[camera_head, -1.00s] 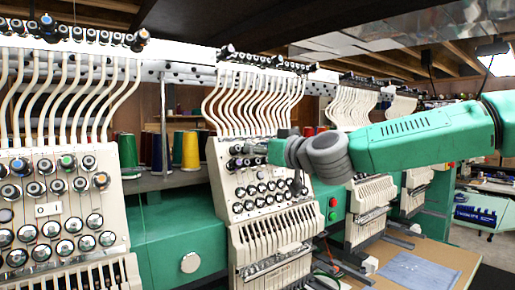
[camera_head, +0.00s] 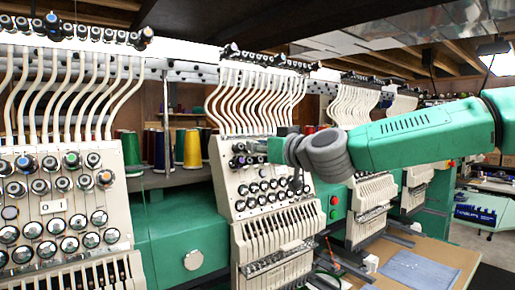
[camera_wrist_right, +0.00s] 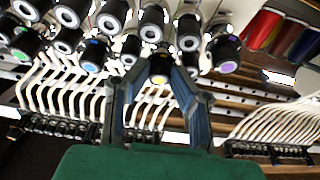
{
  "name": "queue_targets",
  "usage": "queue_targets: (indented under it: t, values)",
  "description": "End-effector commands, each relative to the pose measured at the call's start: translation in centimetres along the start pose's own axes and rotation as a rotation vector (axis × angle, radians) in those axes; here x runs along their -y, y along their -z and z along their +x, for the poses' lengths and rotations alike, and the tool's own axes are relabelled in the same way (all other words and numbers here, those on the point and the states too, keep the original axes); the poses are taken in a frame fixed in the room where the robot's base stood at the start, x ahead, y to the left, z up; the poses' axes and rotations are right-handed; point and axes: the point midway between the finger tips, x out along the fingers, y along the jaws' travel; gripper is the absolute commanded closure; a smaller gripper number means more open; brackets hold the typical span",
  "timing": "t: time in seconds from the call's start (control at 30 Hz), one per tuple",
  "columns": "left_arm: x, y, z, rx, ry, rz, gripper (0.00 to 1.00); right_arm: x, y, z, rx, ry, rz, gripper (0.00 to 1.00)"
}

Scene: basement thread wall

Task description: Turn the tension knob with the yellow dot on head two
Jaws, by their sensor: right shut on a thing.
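The tension knob with the yellow dot (camera_wrist_right: 158,79) is a dark round knob between my right gripper's fingers in the wrist view. My right gripper (camera_wrist_right: 157,58) is shut on it, one blue-grey finger on each side. In the head view my right gripper (camera_head: 262,147) is at the upper knob rows of head two (camera_head: 229,205), the cream machine head in the middle. There the gripper and arm hide the yellow dot and some knobs. My left gripper is not in view.
Neighbouring knobs crowd the gripper, including a purple-dotted one (camera_wrist_right: 228,67) and a blue-dotted one (camera_wrist_right: 90,67). White thread tubes (camera_head: 258,100) rise above head two. Another head (camera_head: 60,210) stands at left. Thread cones (camera_head: 192,148) stand on a shelf between.

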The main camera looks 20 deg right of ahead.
Motion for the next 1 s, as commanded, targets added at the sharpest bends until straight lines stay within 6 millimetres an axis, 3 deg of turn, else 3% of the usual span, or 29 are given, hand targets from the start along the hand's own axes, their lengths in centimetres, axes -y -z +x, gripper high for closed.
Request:
queue_targets:
  t: [0.03,0.4,0.43,0.47,0.5,0.83,1.0]
  values:
    - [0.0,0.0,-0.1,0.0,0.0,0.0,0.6,-0.2,1.1,0.0,-0.02,-0.008,-0.002,1.0]
    - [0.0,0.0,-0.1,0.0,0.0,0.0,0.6,-0.2,1.1,-0.1,-0.021,-0.008,-0.002,1.0]
    - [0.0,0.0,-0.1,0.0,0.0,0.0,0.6,-0.2,1.1,-0.1,-0.021,-0.008,-0.002,0.74]
    - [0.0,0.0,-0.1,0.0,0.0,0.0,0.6,-0.2,1.1,-0.1,-0.021,-0.008,-0.002,0.63]
    - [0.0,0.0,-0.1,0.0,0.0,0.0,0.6,-0.2,1.1,-0.1,-0.019,-0.007,-0.001,0.61]
    - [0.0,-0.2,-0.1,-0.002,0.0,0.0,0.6,-0.1,0.4,-0.2,-0.008,-0.002,-0.001,0.61]
    - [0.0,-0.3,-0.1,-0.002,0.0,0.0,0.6,-0.1,0.5,-2.4,-0.01,-0.002,-0.001,0.61]
